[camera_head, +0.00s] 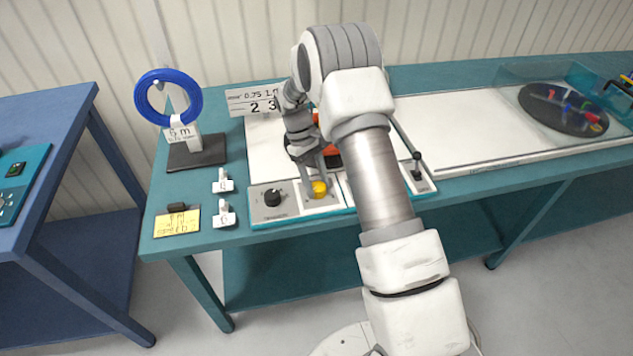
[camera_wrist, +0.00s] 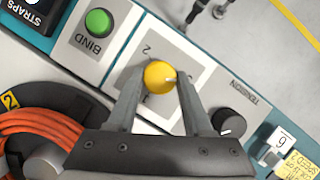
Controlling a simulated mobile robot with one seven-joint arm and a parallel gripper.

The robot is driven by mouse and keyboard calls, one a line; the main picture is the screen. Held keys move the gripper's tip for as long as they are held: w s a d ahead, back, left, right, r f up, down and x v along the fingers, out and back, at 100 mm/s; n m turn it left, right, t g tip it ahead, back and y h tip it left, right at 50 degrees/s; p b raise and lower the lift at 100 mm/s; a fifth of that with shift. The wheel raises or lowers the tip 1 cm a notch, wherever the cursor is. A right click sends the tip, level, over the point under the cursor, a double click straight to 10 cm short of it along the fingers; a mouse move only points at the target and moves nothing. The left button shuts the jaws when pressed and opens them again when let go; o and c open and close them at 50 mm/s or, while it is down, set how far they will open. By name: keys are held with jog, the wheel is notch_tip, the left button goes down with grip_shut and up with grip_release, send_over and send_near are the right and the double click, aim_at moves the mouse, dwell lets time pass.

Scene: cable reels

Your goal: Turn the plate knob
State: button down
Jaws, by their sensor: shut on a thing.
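The yellow knob (camera_head: 320,188) sits on a pale plate on the bench's front control strip. In the wrist view the yellow knob (camera_wrist: 159,75) is round with a small light mark on its right side, and digits are printed on the plate around it, partly covered by my fingers. My gripper (camera_head: 317,180) reaches down to it from above; in the wrist view my gripper (camera_wrist: 160,84) has one finger on each side of the knob and is shut on it. I take this yellow knob for the plate knob.
A black tension knob (camera_wrist: 229,122) and a green bind button (camera_wrist: 98,22) flank the plate. An orange cable coil (camera_wrist: 40,132) lies behind it. A blue cable ring (camera_head: 168,97) stands on the left. A black lever (camera_head: 417,165) rises on the right.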

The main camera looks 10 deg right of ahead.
jog(key=shift+c, duration=1.5)
grip_release()
jog(key=p+v, duration=0.1)
jog(key=v, duration=1.6)
jog(key=shift+w+r, duration=0.1)
jog(key=shift+r, duration=0.15)
